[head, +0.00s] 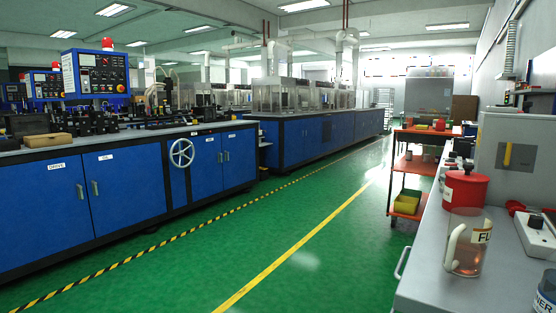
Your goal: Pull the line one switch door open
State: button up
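A row of blue machine cabinets with doors runs along the left. The nearest door (45,210), labelled DRIVE, and the door beside it (125,195), with a small label I cannot read surely, are both shut. Their upright handles (85,191) sit close together where the two doors meet. Farther along, past a white handwheel (182,153), another pair of blue doors (238,168) with small labels is shut. No label reads clearly as switch, so I cannot tell which door is the line one switch door. My gripper is not in view.
A green aisle floor (270,240) is clear between the cabinets and the grey bench (425,285) at right. The bench holds a red canister (465,190), a jug (466,255) and a grey box (515,190) with a yellow handle. A red trolley (410,165) stands beyond.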

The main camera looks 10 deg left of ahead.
aim_at(241, 168)
jog(key=j+u, duration=0.3)
jog(key=u, duration=0.3)
jog(key=i+j, duration=0.45)
jog(key=j, duration=0.15)
jog(key=i+j+u, duration=0.1)
jog(key=i+j, duration=0.3)
jog(key=j, duration=0.2)
jog(key=i+j, duration=0.45)
jog(key=j, duration=0.15)
jog(key=i+z, duration=0.3)
jog(key=i, duration=0.25)
jog(key=i+z, duration=0.3)
jog(key=i, duration=0.25)
jog(key=i+j+z, duration=0.3)
jog(key=i, duration=0.25)
jog(key=i+u, duration=0.25)
jog(key=i, duration=0.4)
jog(key=i+u, duration=0.25)
jog(key=i, duration=0.45)
jog(key=i+l+u, duration=0.25)
jog(key=i, duration=0.4)
jog(key=i+z, duration=0.2)
jog(key=i, duration=0.45)
jog(key=i+j+z, duration=0.15)
jog(key=i, duration=0.55)
jog(key=i+j+z, duration=0.2)
jog(key=i, duration=0.45)
